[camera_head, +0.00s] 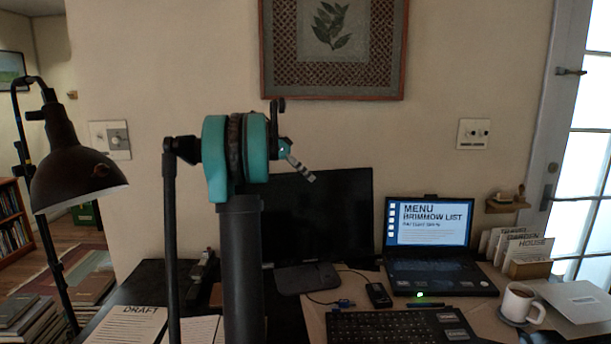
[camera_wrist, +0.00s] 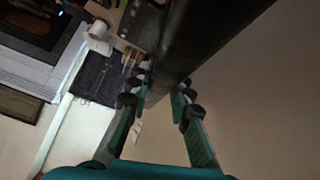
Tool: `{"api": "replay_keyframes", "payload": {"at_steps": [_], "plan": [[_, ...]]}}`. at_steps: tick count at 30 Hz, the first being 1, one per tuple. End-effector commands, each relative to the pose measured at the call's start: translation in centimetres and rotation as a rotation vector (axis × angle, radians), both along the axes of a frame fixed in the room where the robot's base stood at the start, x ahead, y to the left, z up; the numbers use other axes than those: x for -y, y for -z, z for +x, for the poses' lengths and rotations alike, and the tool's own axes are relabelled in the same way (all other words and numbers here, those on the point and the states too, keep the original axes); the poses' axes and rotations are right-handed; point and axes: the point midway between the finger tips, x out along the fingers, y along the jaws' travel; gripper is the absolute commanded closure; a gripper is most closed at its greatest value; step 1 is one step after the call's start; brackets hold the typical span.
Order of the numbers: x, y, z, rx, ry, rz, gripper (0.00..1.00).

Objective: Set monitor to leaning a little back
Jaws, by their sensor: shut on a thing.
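The monitor (camera_head: 330,215) is a black, blank screen on a dark stand foot (camera_head: 308,279), near the middle of the desk in the head view. My arm hides its left part. My gripper (camera_head: 308,174) is at its top edge. In the wrist view the monitor shows as a dark slab (camera_wrist: 205,40) seen from above, and my gripper (camera_wrist: 159,90) has one finger on each side of its edge, shut on it. The screen looks near upright; I cannot tell its exact tilt.
A laptop (camera_head: 430,240) stands right of the monitor. A keyboard (camera_head: 400,326), a phone (camera_head: 378,295) and a white mug (camera_head: 519,302) are in front. A desk lamp (camera_head: 75,165) stands at left, with draft papers (camera_head: 128,326) nearby. A framed picture (camera_head: 335,88) hangs above.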

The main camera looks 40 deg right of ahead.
Motion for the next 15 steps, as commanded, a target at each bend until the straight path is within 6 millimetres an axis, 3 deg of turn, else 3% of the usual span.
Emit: {"api": "replay_keyframes", "payload": {"at_steps": [9,10,15], "plan": [[-0.12,-0.02,-0.17,0.004,0.002,0.000,1.00],[-0.12,-0.02,-0.17,0.004,0.002,0.000,0.77],[-0.09,-0.02,-0.14,0.003,0.002,-0.001,0.59]]}}
